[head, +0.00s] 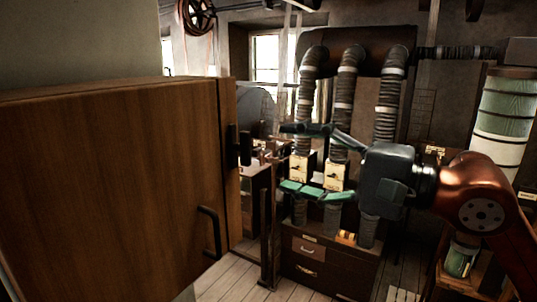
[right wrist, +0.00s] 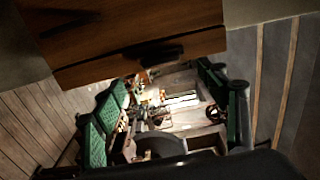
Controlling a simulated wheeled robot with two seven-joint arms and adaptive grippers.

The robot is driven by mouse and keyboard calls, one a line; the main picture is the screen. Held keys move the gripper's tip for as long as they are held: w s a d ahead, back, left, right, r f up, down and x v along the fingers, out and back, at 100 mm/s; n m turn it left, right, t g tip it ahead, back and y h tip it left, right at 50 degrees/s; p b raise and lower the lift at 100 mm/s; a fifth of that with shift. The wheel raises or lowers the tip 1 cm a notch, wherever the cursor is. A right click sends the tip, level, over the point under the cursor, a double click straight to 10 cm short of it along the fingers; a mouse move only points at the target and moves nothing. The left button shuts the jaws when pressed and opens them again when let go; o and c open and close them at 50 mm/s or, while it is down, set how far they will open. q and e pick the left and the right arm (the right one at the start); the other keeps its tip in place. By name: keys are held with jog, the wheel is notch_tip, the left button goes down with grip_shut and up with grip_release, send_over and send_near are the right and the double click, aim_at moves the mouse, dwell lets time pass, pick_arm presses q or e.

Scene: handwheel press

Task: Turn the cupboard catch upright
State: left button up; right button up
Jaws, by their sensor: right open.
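The wooden cupboard (head: 110,180) fills the left of the head view, with its door shut or nearly so. The dark catch (head: 245,148) is at the cupboard's right edge, above a black pull handle (head: 209,232). It looks roughly upright in the head view, but its exact angle is hard to tell. My right gripper (head: 286,158) is open and empty, with its green-padded fingers spread, a short way right of the catch and apart from it. In the right wrist view the dark catch (right wrist: 155,50) lies beyond the open fingers. My left gripper is out of view.
Several ribbed hoses (head: 345,95) run down to boxes behind my right gripper. A wooden drawer cabinet (head: 325,265) stands below. A green and white cylinder (head: 503,115) is at the right. Some plank floor (head: 235,285) is clear below the cupboard.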

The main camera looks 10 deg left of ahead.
jog(key=shift+v, duration=1.6)
